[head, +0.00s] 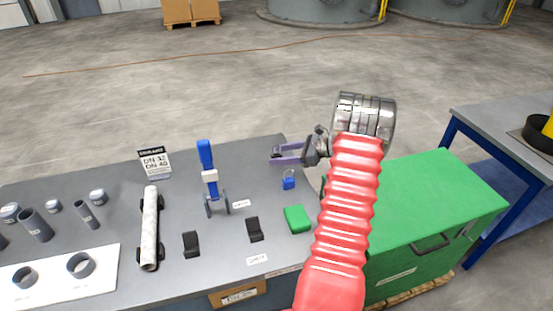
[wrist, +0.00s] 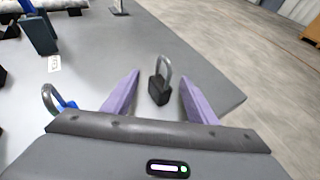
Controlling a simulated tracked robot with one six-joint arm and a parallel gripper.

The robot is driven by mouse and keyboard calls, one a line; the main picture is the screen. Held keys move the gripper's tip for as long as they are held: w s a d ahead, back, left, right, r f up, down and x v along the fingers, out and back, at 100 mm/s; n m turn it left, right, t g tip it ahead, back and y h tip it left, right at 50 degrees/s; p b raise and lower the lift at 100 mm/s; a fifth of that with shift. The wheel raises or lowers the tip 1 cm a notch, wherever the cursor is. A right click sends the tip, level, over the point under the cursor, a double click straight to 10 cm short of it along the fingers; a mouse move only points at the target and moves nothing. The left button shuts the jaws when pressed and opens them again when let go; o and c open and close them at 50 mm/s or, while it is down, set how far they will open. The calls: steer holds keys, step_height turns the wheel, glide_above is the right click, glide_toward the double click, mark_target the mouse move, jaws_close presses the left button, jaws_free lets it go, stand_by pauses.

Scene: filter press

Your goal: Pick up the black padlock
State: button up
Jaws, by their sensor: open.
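The black padlock (wrist: 159,91) stands on the grey table with its steel shackle up. In the wrist view it shows between the two purple fingers of my gripper (wrist: 159,78), with a gap on each side. I cannot tell how far above or short of it the fingertips are.
A blue-handled tool (head: 206,158) stands left of my gripper. A green block (head: 297,219) and black holders (head: 254,229) sit nearer on the table. A green chest (head: 425,200) is at the right. The table's edge lies just beyond the black padlock.

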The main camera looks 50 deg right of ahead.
mark_target(264, 160)
steer(key=shift+x, duration=0.8)
steer(key=shift+x, duration=2.6)
steer(key=shift+w+r, duration=0.1)
steer(key=shift+r, duration=0.05)
jaws_close()
